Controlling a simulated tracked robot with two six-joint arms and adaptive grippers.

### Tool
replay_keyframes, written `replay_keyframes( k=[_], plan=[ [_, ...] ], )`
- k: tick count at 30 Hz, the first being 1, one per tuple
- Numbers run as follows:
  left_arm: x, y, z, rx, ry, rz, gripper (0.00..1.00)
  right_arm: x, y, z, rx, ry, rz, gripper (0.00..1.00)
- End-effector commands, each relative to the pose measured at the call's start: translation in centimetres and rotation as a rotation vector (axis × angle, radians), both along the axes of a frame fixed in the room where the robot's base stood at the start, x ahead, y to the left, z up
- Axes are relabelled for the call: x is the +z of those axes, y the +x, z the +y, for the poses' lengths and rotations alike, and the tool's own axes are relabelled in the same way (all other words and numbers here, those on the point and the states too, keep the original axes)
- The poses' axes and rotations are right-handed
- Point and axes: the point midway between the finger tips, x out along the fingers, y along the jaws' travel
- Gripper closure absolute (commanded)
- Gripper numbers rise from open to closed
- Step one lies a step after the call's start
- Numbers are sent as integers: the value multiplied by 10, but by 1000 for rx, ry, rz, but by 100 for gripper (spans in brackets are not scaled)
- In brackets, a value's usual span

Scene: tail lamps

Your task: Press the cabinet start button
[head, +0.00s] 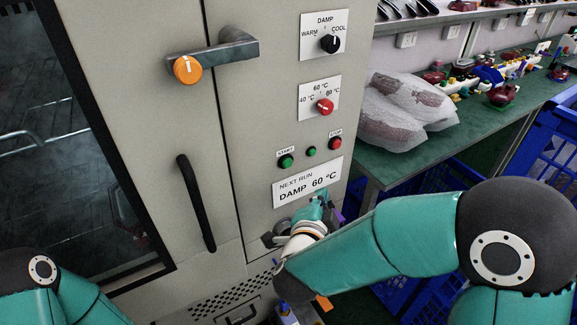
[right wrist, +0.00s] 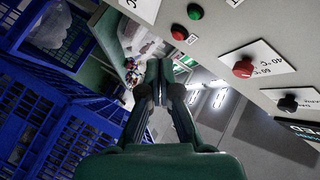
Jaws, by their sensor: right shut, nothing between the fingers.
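The cabinet (head: 240,110) has a green button labelled START (head: 286,161) on its front panel. A smaller green button (head: 311,151) and a red STOP button (head: 335,143) sit to its right. My right gripper (head: 323,197) is shut and empty in front of the panel, low over the "DAMP 60 °C" label (head: 292,190), below the buttons. In the right wrist view, its fingertips (right wrist: 160,72) are together, with the red button (right wrist: 179,33) and a green button (right wrist: 195,11) above them. My left arm shows at the lower left; its gripper is out of view.
Above the buttons are a red temperature knob (head: 325,106) and a black DAMP knob (head: 331,44). An orange knob (head: 187,69) on a lever and a black door handle (head: 195,204) are left. A green table (head: 385,168) and blue crates (head: 545,150) are right.

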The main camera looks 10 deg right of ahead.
Motion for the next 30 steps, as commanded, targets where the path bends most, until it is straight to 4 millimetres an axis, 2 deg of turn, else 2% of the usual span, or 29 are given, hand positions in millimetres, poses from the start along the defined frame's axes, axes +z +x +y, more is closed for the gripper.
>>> replay_keyframes(
  k=[4,17,23,30],
  plan=[
    [-1,0,0,0,0,0,38,3,-1,9,21,0,-9,100],
    [1,0,0,0,0,0,38,3,2,10,21,0,-6,100],
    [8,0,0,0,0,0,38,4,18,16,21,0,-5,100],
    [19,0,0,0,0,0,38,5,48,27,21,0,-6,100]
  ],
)
